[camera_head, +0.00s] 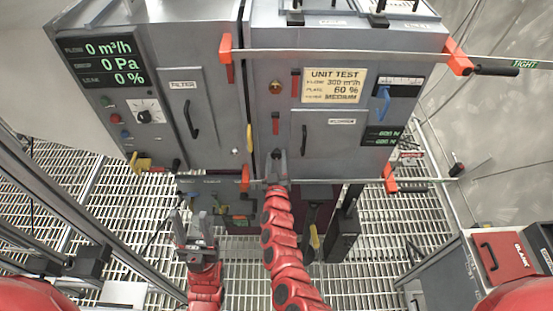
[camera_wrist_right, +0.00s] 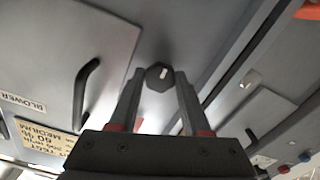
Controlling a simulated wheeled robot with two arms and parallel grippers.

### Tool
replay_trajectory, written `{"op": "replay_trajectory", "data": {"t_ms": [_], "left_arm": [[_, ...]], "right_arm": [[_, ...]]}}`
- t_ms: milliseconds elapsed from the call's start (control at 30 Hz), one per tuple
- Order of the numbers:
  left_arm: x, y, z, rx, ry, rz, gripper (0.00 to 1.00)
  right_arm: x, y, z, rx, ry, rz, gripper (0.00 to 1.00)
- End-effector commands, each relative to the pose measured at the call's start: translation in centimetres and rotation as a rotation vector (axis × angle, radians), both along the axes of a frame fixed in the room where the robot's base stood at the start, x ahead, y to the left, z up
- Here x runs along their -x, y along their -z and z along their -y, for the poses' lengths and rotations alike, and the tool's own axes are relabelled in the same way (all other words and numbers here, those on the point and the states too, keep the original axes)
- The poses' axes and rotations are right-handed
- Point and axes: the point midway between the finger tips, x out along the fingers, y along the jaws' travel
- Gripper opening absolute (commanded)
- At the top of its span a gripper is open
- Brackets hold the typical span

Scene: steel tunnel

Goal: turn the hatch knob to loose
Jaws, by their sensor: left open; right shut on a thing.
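The hatch knob (camera_wrist_right: 160,76) shows in the right wrist view as a dark faceted knob with a short white mark, on a grey panel. My right gripper (camera_wrist_right: 160,84) is shut on it, with one finger on each side. In the head view my right gripper (camera_head: 279,165) reaches the lower front of the grey cabinet (camera_head: 262,100), and I cannot make out the knob there. My left gripper (camera_head: 194,228) is open and empty, below the cabinet and away from it. I see no label beside the knob in the wrist view.
A black door handle (camera_wrist_right: 87,88) is left of the knob in the wrist view. Metal bars with orange end brackets (camera_head: 458,58) cross the cabinet front, one marked TIGHT (camera_head: 523,64). Grating floor (camera_head: 385,235) lies below.

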Motion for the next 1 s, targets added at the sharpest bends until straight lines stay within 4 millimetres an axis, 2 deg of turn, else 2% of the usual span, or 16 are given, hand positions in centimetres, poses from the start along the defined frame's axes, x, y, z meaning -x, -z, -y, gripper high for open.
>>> {"op": "replay_trajectory", "data": {"t_ms": [267,300,367,767,1000], "left_arm": [[0.0,0.0,0.0,0.0,0.0,0.0,0.5],[0.0,0.0,0.0,0.0,0.0,0.0,0.5],[0.0,0.0,0.0,0.0,0.0,0.0,0.5],[0.0,0.1,0.0,0.0,0.0,0.0,0.5],[0.0,0.8,0.0,0.0,0.0,0.0,0.5]], "right_arm": [[0.1,0.3,0.0,0.003,-0.002,-0.005,0.0],[0.1,0.3,0.0,0.003,-0.002,-0.005,0.49],[0.1,0.3,0.0,0.003,-0.002,-0.005,0.6],[0.4,0.2,-0.1,0.001,-0.001,-0.001,0.6],[2.9,0.3,-0.1,0.001,-0.001,-0.003,0.6]]}}
